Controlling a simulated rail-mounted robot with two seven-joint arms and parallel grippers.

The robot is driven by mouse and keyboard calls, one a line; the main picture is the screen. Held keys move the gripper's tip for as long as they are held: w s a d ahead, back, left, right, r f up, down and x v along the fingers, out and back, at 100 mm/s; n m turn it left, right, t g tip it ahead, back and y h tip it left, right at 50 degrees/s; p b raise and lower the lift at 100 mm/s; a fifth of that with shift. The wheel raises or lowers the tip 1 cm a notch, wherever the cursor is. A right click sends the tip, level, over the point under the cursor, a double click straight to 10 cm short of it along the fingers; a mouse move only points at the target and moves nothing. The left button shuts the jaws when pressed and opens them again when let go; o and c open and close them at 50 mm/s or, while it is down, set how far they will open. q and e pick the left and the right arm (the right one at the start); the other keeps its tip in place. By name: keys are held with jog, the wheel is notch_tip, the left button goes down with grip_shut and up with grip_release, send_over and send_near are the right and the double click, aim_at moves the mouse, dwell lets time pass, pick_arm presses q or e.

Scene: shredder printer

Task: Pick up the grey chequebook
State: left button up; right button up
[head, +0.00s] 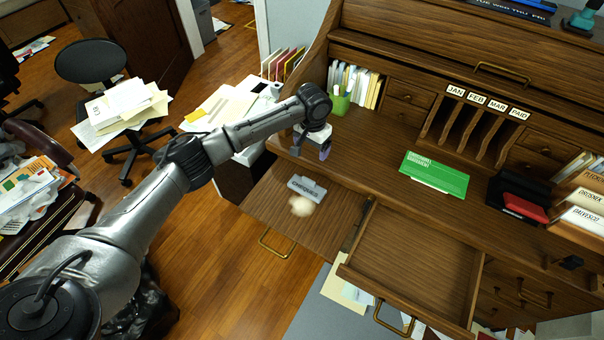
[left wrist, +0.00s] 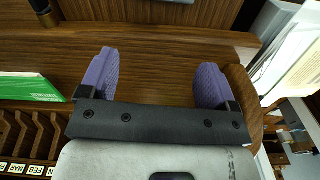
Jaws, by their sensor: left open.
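The grey chequebook (head: 307,188), marked "CHEQUES", lies on the wooden pull-out surface (head: 265,212) at the desk's left front. A pale round blur beside its lower edge is unclear. My left gripper (head: 311,147) is above the desk's left front edge, just beyond the chequebook and apart from it. In the left wrist view my left gripper (left wrist: 157,62) has its two purple fingers wide apart with nothing between them. My right gripper is not in view.
An open, empty drawer (head: 410,262) is right of the pull-out surface. A green booklet (head: 434,175) lies on the desktop, with a black and red item (head: 518,196) farther right. A green pen holder (head: 340,103) stands behind my gripper. The desktop between is clear.

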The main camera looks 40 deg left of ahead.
pick_arm(q)
notch_tip(320, 180, down, 3)
jog(key=s+d+n, duration=0.1)
jog(key=s, duration=0.1)
jog(key=b, duration=0.3)
send_over(309, 179)
notch_tip(309, 179, down, 6)
jog(key=shift+w+r, duration=0.15)
jog(key=shift+f, duration=0.2)
jog(key=shift+a+f, duration=0.1)
jog(key=shift+f, duration=0.3)
jog(key=f+b, duration=0.1)
jog(key=f, duration=0.1)
jog(key=f+b, duration=0.1)
jog(key=f, duration=0.1)
jog(key=shift+s+f, duration=0.2)
jog(key=shift+f, duration=0.1)
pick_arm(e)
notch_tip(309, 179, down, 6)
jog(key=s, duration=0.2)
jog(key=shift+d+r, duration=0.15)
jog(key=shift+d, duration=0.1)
pick_arm(q)
jog(key=shift+c, duration=0.3)
jog(key=c, duration=1)
jog(key=shift+o, duration=0.2)
jog(key=shift+r, duration=0.1)
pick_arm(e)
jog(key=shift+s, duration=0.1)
